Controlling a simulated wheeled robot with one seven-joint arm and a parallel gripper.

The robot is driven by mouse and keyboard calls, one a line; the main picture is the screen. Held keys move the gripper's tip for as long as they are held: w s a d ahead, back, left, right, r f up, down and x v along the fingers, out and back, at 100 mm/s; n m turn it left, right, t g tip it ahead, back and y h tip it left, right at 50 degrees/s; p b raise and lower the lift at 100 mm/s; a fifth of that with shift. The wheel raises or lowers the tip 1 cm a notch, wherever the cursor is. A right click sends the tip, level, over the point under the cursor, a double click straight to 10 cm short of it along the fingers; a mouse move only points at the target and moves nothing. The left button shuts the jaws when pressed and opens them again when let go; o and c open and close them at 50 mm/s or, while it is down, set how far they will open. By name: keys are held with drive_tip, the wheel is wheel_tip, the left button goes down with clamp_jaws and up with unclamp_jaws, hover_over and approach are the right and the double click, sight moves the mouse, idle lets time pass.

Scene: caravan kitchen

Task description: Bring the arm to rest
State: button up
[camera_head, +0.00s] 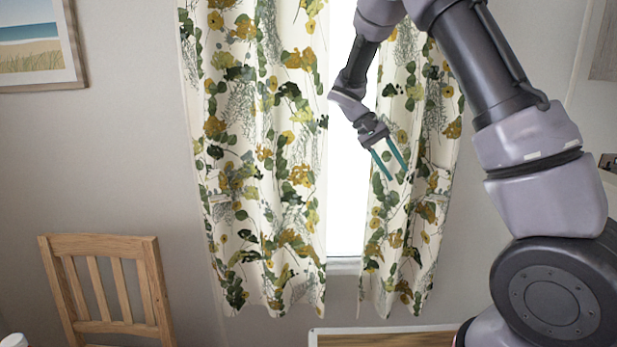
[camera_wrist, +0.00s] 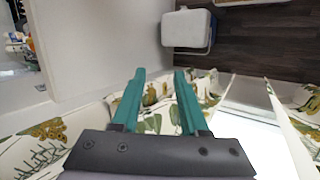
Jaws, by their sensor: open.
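My gripper (camera_head: 390,168) hangs in the air in front of the window and its floral curtains, pointing down and slightly right in the head view. Its two teal fingers are apart with nothing between them. The wrist view shows the same open, empty fingers of my gripper (camera_wrist: 160,75), with curtain fabric behind them. My arm is bent, rising from the right side and folding down at the top of the head view.
Floral curtains (camera_head: 255,150) hang on both sides of a bright window (camera_head: 342,210). A wooden chair (camera_head: 105,285) stands at lower left. A framed beach picture (camera_head: 35,45) hangs at upper left. A wooden-topped surface (camera_head: 385,338) shows at the bottom. A white box (camera_wrist: 187,28) stands on the dark floor (camera_wrist: 265,40).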

drive_tip(key=s+d+r+m+t+y, duration=0.1)
drive_tip(key=s+r+t+y, duration=0.3)
drive_tip(key=s+r, duration=0.4)
drive_tip(key=s+d+r+m+t+y, duration=0.1)
drive_tip(key=s+r+t+y, duration=0.4)
drive_tip(key=s+r, duration=0.4)
drive_tip(key=s, duration=0.6)
drive_tip(key=shift+r+t, duration=0.15)
drive_tip(key=shift+t, duration=0.25)
